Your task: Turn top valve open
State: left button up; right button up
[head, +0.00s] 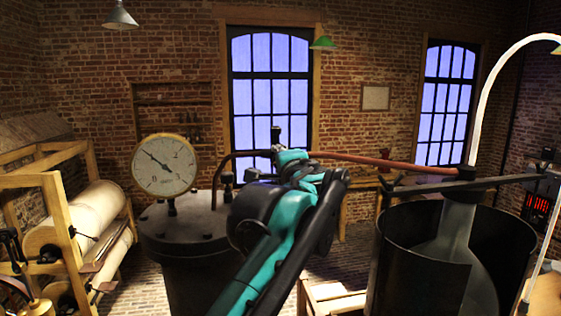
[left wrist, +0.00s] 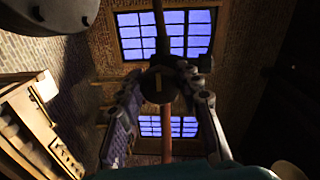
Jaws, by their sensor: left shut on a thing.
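The top valve (head: 276,134) shows as a small dark fitting rising above the copper pipe, behind my arm in the head view. My left gripper (head: 285,160) reaches up to the pipe from below. In the left wrist view its two fingers (left wrist: 166,76) stand on either side of the valve and are shut on it. The handle's angle is hard to tell. My right gripper is in neither view.
A dark tank (head: 185,262) with a round gauge (head: 164,165) stands left of my arm. A wooden frame with rolls (head: 85,222) is at far left.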

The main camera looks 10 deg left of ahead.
pick_arm(q)
jog(key=shift+f, duration=0.15)
jog(key=o, duration=1.1)
jog(key=shift+o, duration=0.2)
jog(key=shift+s, duration=0.1)
jog(key=v, duration=1.1)
jog(key=shift+s, duration=0.4)
jog(key=shift+d, duration=0.1)
